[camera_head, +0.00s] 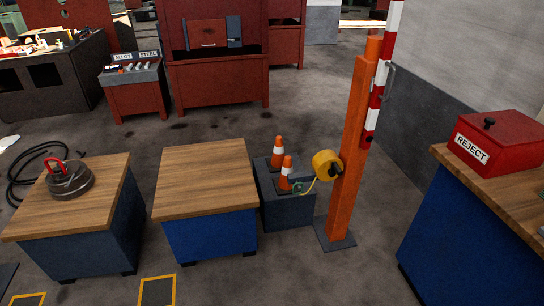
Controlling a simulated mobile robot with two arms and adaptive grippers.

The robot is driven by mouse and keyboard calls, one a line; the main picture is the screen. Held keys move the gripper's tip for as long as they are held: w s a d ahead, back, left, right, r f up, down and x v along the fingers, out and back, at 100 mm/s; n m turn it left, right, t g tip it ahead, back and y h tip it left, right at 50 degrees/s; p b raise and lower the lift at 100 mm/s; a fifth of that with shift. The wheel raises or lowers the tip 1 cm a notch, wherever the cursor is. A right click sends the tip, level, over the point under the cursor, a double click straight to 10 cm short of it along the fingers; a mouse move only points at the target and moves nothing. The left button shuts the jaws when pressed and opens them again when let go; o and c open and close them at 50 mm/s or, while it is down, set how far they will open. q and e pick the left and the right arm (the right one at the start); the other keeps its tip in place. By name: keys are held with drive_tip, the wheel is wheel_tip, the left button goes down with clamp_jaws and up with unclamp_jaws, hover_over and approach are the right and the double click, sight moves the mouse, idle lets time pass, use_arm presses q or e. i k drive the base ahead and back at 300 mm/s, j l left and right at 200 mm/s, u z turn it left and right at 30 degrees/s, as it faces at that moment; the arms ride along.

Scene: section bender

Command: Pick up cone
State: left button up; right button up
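Two small orange cones with white bands stand upright on a low dark grey box (288,215) at the middle of the head view. The rear cone (278,152) is slightly left of the front cone (286,174). The front cone partly overlaps the rear one's base. Neither of my grippers shows in this view.
An orange post (350,150) with a yellow reel (326,165) stands right of the cones, beside a red-and-white pole (382,80). A bare wood-topped blue table (207,180) is left. A red REJECT box (498,142) sits on the right bench. Open floor lies in front.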

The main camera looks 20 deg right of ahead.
sight(281, 187)
drive_tip(key=i+j+z, duration=0.15)
drive_tip(key=i+z, duration=0.2)
drive_tip(key=i+j+z, duration=0.2)
drive_tip(key=z, duration=0.15)
drive_tip(key=i+j+z, duration=0.35)
